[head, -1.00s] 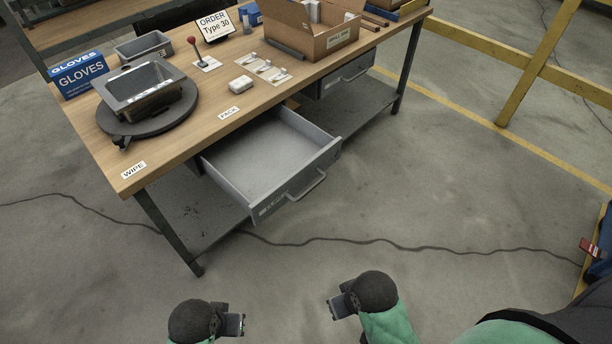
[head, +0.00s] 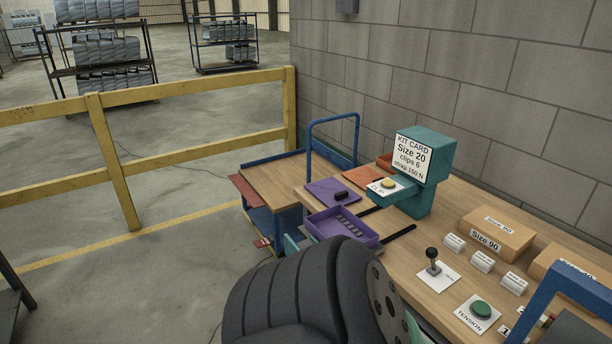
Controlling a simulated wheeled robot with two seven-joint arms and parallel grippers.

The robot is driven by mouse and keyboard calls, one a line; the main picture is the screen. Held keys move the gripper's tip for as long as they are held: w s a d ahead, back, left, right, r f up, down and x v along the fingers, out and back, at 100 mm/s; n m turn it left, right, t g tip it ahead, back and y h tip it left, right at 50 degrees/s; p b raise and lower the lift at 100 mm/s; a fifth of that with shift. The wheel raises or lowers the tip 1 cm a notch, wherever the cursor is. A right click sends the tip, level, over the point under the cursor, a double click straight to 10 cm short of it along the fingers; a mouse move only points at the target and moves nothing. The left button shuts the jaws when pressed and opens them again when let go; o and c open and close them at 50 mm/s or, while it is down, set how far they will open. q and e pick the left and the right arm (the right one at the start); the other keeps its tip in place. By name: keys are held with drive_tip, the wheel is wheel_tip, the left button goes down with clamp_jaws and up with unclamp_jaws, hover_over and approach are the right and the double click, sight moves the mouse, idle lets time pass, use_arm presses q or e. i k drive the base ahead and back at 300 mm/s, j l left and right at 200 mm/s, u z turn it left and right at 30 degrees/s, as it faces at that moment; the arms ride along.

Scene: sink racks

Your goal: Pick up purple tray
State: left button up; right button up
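The purple tray (head: 322,228) sits on the near left part of the wooden workbench (head: 412,277) in the head view. It is a shallow open box with several small grey pieces inside. Just behind it is a flat purple mat or panel (head: 318,190) with a small black object on it. My own black ribbed arm part fills the lower middle, just in front of the tray, and may hide part of the bench edge. Neither of my grippers shows now.
A teal stand (head: 426,165) with a kit card rises right of the tray. A blue-framed cart (head: 270,195) stands behind the bench's left end. Cardboard boxes (head: 494,234), a lever (head: 433,262) and a green button (head: 480,309) lie to the right. A yellow rail (head: 180,157) and block wall bound the area.

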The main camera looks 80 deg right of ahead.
sight(338, 220)
drive_tip(key=z, duration=2.9)
